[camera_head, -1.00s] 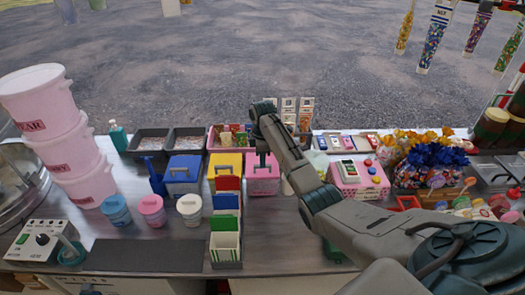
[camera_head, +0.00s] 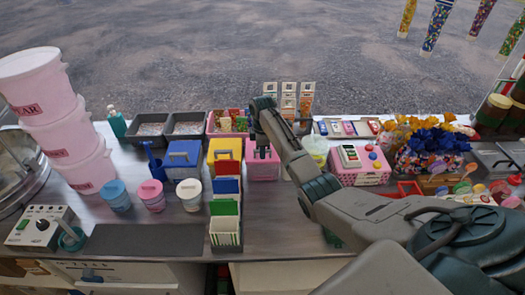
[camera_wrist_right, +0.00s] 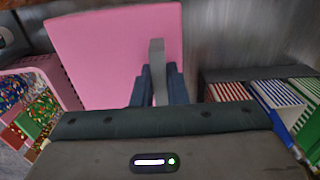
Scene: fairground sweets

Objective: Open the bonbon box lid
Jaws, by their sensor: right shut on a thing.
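The bonbon box appears to be the pink box (camera_head: 263,170) in the middle of the counter, though I can read no label on it. Its pink lid (camera_wrist_right: 105,50) fills the upper left of the right wrist view, with a grey bar handle (camera_wrist_right: 157,72) on it. My right gripper (camera_head: 262,148) reaches down over the box from the right. In the wrist view the dark fingers (camera_wrist_right: 157,88) are shut on the handle. The lid looks in place on the box; I cannot make out a gap under it. My left gripper is not in view.
A rack of striped bags (camera_head: 225,232) stands in front. A crate of sweets (camera_wrist_right: 30,110) is close by, and a pink cash register (camera_head: 358,165) stands to the right.

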